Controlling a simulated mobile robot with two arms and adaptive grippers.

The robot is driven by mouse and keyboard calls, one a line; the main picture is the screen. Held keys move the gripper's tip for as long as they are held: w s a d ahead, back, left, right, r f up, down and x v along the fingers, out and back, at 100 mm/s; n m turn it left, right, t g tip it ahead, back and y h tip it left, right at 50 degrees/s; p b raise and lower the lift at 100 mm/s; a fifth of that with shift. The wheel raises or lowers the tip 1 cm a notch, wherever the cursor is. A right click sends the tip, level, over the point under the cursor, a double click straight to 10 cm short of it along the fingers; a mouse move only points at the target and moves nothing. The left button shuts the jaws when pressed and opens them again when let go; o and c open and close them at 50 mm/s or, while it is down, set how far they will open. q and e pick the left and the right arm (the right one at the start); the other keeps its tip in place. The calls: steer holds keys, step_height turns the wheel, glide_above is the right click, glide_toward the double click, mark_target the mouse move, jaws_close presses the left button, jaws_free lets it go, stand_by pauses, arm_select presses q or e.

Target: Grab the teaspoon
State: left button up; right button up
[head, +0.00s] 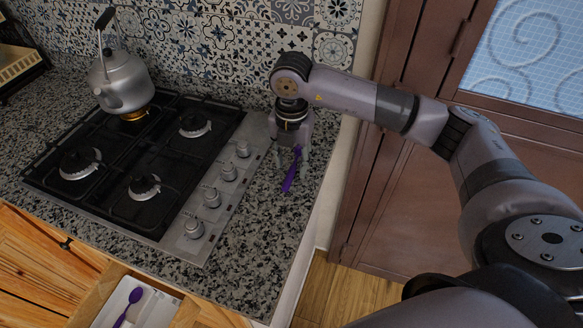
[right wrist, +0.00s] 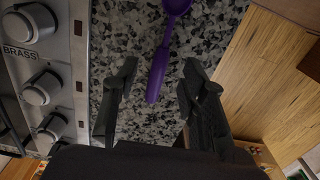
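A purple teaspoon (head: 291,174) is at the right end of the granite counter, below my right gripper (head: 291,158). In the right wrist view, the teaspoon (right wrist: 160,66) has its bowl at the top edge and its handle pointing down the picture. My right gripper (right wrist: 158,78) is open, with one finger on each side of the handle and a visible gap to both. A second purple spoon (head: 128,307) lies in a white tray (head: 158,311) in the open drawer at the bottom left. My left gripper is not in view.
A black gas stove (head: 150,150) with a row of knobs (head: 212,197) stands left of the spoon, with a kettle (head: 121,80) on its back burner. The tiled wall (head: 240,45) is behind. The counter (head: 252,240) is clear towards the front.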

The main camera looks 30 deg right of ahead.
steer(key=shift+f, duration=1.1)
jaws_close()
